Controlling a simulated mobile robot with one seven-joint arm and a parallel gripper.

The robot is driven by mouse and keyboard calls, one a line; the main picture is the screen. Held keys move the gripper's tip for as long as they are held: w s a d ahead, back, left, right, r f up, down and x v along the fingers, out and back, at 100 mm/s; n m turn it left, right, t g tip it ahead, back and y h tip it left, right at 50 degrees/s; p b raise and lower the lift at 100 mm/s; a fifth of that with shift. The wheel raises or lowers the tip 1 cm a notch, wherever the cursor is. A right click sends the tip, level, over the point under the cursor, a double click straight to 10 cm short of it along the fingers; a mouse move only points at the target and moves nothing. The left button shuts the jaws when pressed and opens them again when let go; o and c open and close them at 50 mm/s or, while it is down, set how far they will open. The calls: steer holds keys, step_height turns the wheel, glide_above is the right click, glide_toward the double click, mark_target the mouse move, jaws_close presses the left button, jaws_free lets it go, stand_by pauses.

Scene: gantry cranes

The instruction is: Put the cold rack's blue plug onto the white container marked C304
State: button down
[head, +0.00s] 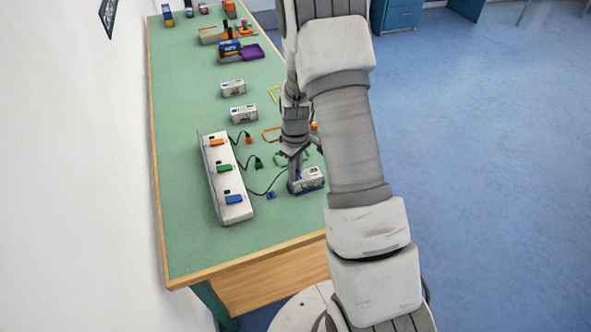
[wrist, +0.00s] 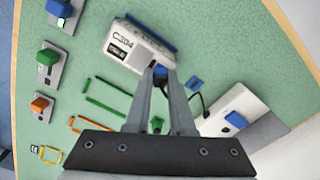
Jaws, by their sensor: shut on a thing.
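The white container marked C304 (wrist: 130,45) has a blue strip along its far edge in the wrist view; in the head view it (head: 313,177) stands near the table's front right. My gripper (head: 293,186) is at its left end. In the wrist view my gripper (wrist: 158,70) is shut on the blue plug (wrist: 160,71), which is mostly hidden by the fingers. Whether the plug touches the container cannot be told. A dark cable runs from there to the cold rack (head: 216,178), a long white strip with orange, green and blue blocks.
A small flat blue piece (head: 271,195) lies between rack and container. A green plug (head: 258,163) and an orange plug (head: 248,139) lie on cables beside the rack. Two other white containers (head: 243,113) (head: 232,88) stand farther back. Blue, green (wrist: 47,57) and orange blocks on grey bases line the table's side.

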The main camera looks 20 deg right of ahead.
stand_by(0.4)
steer(key=shift+c, duration=1.1)
jaws_free()
steer(key=shift+r+p, duration=2.1)
steer(key=shift+r, duration=1.4)
